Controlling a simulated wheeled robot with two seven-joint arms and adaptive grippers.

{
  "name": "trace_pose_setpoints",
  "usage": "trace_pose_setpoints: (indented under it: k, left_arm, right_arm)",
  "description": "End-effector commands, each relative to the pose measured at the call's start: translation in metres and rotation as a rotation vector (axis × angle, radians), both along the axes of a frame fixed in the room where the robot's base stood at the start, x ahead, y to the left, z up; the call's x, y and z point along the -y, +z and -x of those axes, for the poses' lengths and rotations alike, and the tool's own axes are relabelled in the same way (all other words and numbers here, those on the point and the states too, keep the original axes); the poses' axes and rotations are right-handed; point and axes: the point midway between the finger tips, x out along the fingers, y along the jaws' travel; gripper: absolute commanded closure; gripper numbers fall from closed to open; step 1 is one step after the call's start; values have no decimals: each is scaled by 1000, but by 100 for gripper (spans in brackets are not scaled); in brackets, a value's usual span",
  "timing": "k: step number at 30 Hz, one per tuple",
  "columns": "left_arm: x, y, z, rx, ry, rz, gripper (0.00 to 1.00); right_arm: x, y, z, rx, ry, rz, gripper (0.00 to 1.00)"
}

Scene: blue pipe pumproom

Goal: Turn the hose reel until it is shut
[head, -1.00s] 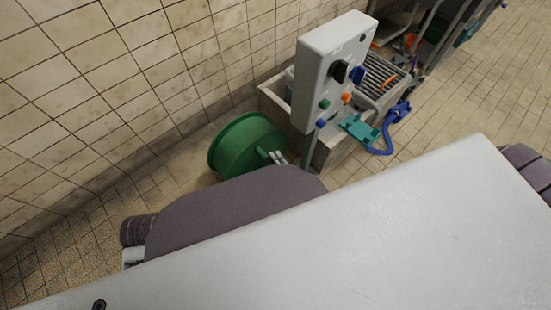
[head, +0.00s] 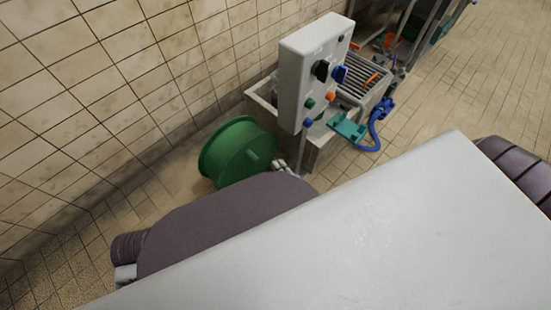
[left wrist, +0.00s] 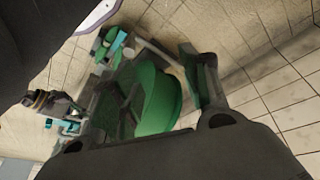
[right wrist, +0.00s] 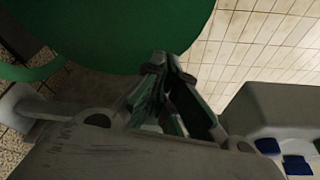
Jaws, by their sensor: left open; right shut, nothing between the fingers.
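The hose reel is a green drum with a short green peg on its face; in the head view the reel (head: 228,155) stands on the floor by the tiled wall. My right gripper (head: 284,166) is just right of the reel, partly hidden by my own body. In the right wrist view the green reel (right wrist: 125,30) fills the upper left, and my right gripper (right wrist: 165,68) is shut and empty in front of it. In the left wrist view my left gripper (left wrist: 154,80) is open, with the reel (left wrist: 160,98) showing beyond and between its fingers. The head view hides my left gripper.
A grey control box (head: 308,72) with coloured knobs stands right of the reel, close to my right gripper. Behind it is a trough (head: 335,148) with a grate, a teal part (head: 347,127) and a blue hose (head: 374,130). Open tiled floor (head: 440,85) lies at the right.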

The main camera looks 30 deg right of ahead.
Motion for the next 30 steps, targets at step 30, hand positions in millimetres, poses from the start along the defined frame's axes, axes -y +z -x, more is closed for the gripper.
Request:
trace_pose_setpoints:
  k: [30]
  left_arm:
    - [-1,-16,1,-30,4,-10,54]
  right_arm:
    - [1,3,38,1,-1,-1,100]
